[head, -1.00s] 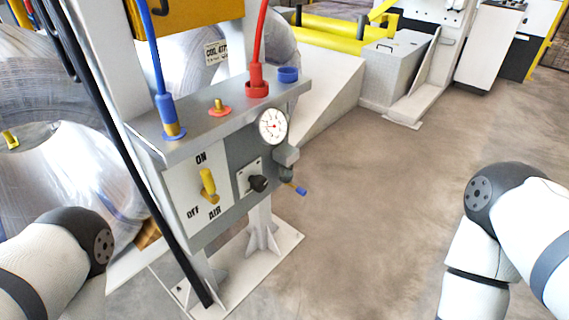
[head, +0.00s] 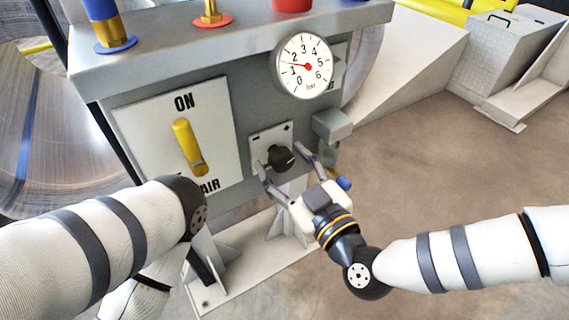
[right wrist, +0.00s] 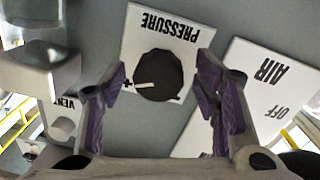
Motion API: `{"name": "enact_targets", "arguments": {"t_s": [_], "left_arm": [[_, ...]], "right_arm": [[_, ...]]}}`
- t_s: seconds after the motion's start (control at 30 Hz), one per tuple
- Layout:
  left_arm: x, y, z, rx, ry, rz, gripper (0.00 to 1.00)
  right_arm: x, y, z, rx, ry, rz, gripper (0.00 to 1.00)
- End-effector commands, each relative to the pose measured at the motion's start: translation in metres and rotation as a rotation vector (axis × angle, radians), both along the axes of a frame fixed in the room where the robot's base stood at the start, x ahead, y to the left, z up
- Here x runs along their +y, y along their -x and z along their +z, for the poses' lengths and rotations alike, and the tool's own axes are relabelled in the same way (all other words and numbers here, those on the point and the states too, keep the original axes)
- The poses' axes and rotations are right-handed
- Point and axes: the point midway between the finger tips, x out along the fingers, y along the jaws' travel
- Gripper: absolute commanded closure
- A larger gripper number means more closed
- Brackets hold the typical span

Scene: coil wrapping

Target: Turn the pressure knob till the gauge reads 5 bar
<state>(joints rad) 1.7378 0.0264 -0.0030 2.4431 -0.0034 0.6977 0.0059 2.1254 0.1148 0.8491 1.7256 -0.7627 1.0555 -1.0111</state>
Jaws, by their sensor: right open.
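The black pressure knob (head: 280,157) sits on a white plate on the front of the grey panel. In the right wrist view the knob (right wrist: 160,80) has a white pointer mark, and its plate reads PRESSURE. My right gripper (head: 282,161) is open, with one finger on each side of the knob; in the right wrist view a gap shows beside each finger (right wrist: 163,84). The round white gauge (head: 312,84) is above the knob, and its needle points between 1 and 2. My left gripper is not in view; only its arm shows.
A yellow ON/OFF AIR lever (head: 184,142) is left of the knob. Bare floor (head: 430,150) lies to the right.

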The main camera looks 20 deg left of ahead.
Motion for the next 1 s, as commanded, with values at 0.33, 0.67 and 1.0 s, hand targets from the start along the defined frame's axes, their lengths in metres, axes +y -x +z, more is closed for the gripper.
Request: {"name": "enact_targets", "arguments": {"t_s": [0.33, 0.67, 1.0], "left_arm": [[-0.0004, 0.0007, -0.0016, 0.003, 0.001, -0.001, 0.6], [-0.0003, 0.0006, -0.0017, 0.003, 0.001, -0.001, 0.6], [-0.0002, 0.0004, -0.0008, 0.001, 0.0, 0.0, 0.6]], "right_arm": [[0.0073, -0.0056, 0.0002, 0.002, 0.0, 0.001, 0.44], [0.0069, -0.0054, -0.0001, 0.002, 0.0, 0.001, 0.92], [0.0068, -0.0054, 0.0, 0.07, -0.052, 0.0, 0.92]]}}
